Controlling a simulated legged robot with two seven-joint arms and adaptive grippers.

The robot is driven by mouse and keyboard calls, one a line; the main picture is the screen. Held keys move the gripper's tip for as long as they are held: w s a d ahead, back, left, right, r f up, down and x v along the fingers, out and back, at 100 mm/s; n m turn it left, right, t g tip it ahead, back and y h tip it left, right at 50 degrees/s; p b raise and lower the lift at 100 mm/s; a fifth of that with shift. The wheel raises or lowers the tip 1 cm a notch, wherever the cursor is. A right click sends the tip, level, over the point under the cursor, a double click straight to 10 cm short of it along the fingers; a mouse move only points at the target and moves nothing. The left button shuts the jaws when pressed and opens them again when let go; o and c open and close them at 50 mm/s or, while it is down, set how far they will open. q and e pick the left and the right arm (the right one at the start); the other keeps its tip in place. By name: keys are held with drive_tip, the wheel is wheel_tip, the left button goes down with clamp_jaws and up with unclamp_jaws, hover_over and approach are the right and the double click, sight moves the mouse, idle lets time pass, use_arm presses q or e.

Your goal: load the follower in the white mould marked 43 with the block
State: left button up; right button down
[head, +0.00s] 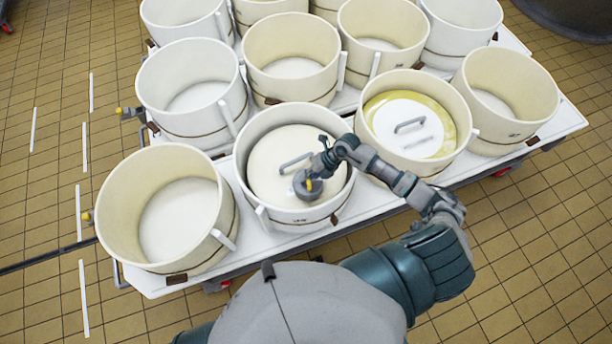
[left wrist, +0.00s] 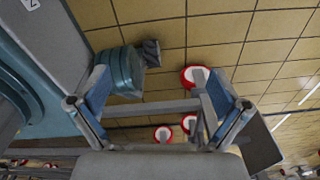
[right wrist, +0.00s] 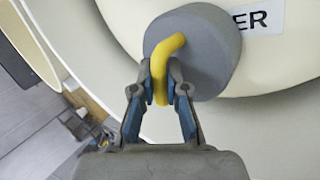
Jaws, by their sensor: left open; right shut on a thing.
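The white mould (head: 247,150) stands in the front row, between an empty mould and one with a yellow-lined inside. Its small front marking is too small to read. A pale follower (head: 272,155) with a grey bar handle lies inside it. My right gripper (right wrist: 160,90) is shut on the yellow handle of the grey round block (right wrist: 212,55). The block (head: 306,189) is over the follower's near right part, inside the mould's rim; I cannot tell whether it touches. The follower (right wrist: 280,50) shows letters "ER" in the right wrist view. My left gripper (left wrist: 160,90) is open and empty.
Several other cream moulds stand close around on the white table (head: 370,200). The right neighbour (head: 455,85) holds a white lid with a handle. The front left mould (head: 112,215) is empty. Tiled floor (head: 540,240) surrounds the table.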

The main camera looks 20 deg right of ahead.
drive_tip(key=shift+w+a, duration=0.1)
drive_tip(key=shift+a, duration=0.15)
drive_tip(key=c, duration=1.1)
unclamp_jaws()
drive_tip(key=shift+a+r, duration=0.1)
drive_tip(key=shift+a, duration=0.15)
drive_tip(key=shift+s, duration=0.2)
drive_tip(key=shift+d+r+p, duration=0.15)
drive_tip(key=shift+d+p, duration=0.15)
drive_tip(key=shift+d, duration=0.05)
drive_tip(key=shift+d+r+p, duration=0.15)
drive_tip(key=shift+r+p, duration=0.55)
drive_tip(key=shift+r, duration=0.1)
drive_tip(key=shift+r+p, duration=0.35)
drive_tip(key=r+p, duration=0.2)
drive_tip(key=r, duration=0.1)
drive_tip(key=shift+a+p, duration=0.4)
drive_tip(key=shift+r+p, duration=0.5)
drive_tip(key=shift+r, duration=0.15)
use_arm(q)
wheel_tip(320, 180, up, 6)
drive_tip(key=shift+w+d+r, duration=0.15)
drive_tip(key=shift+d+r, duration=0.05)
use_arm(e)
drive_tip(key=shift+d+f, duration=0.1)
drive_tip(key=shift+d, duration=0.05)
